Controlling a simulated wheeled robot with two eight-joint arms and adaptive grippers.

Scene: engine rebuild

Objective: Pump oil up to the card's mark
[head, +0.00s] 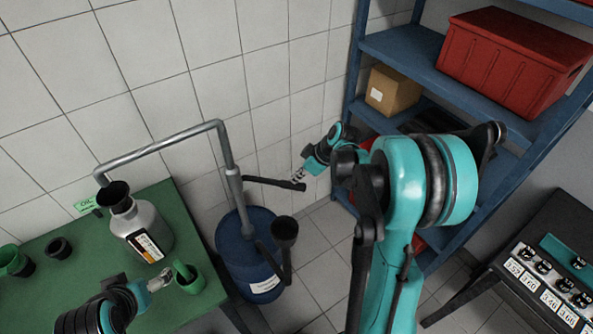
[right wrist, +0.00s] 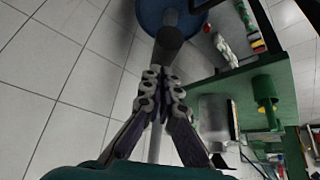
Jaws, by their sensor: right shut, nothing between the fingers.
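A blue drum (head: 248,258) stands on the floor. A grey pump pipe (head: 165,143) rises from it, bends left and ends over the black funnel mouth (head: 115,194) of a grey can (head: 150,218). The can has a striped dark, orange and white strip on its front. A small green card (head: 86,206) reading OIL is behind it. The black pump lever (head: 272,183) reaches right. My right gripper (head: 299,178) is shut and empty close to the lever's end; contact is unclear. In the right wrist view, its fingertips (right wrist: 165,75) are near a dark bar end (right wrist: 170,40). My left gripper (head: 163,281) is beside a green jug; its jaws are unclear.
The can and green jug (head: 190,280) stand on a green table (head: 60,297). A dark cup-shaped piece (head: 285,230) is in front of the drum. Blue shelves (head: 400,45) with a red crate (head: 515,55) stand right. A dark bench (head: 540,225) is at far right.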

